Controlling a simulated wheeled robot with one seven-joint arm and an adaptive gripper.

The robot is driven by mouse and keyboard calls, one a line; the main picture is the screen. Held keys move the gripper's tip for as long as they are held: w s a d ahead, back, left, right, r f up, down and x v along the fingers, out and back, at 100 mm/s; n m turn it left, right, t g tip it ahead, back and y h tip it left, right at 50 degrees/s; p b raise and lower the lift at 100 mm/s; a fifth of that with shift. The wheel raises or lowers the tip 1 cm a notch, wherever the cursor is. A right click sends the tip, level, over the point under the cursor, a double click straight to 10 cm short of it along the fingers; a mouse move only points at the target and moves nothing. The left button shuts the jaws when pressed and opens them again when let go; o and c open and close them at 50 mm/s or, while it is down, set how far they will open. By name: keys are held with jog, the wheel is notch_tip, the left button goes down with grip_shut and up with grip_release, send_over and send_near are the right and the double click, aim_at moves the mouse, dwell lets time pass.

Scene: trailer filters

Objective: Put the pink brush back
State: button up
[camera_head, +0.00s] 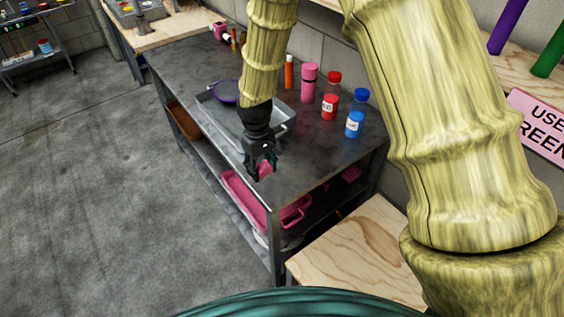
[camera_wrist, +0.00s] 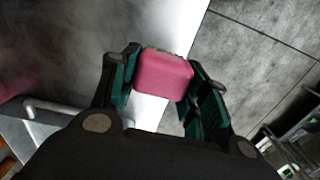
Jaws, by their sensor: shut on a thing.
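The pink brush (camera_wrist: 163,75) is a pink block between the two green-padded fingers of my gripper (camera_wrist: 160,92) in the wrist view. My gripper is shut on it. In the head view my gripper (camera_head: 258,170) is near the front right corner of the dark metal table (camera_head: 315,150), and a bit of the pink brush (camera_head: 265,169) shows beside its fingers. The brush looks to be over the table's edge area; I cannot tell whether it touches the top. Part of the brush is hidden by the fingers.
A grey metal tray (camera_head: 285,123) lies on the table behind my gripper, with a purple round item (camera_head: 226,91) in it. A pink bottle (camera_head: 309,82), a red bottle (camera_head: 331,98) and a blue bottle (camera_head: 356,115) stand at the right. A pink bin (camera_head: 240,189) sits on the shelf below.

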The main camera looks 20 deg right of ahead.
jog(key=p, duration=0.2)
send_over(282, 173)
jog(key=shift+f, duration=0.35)
jog(key=shift+w+f+p, duration=0.1)
jog(key=shift+f+p, duration=0.65)
jog(key=shift+f, duration=1)
jog(key=shift+f, duration=0.2)
jog(key=o, duration=1.2)
jog(key=shift+c, duration=0.2)
jog(key=shift+r, duration=0.15)
notch_tip(282, 173, up, 12)
jog(key=b, duration=0.3)
jog(key=shift+a, duration=0.1)
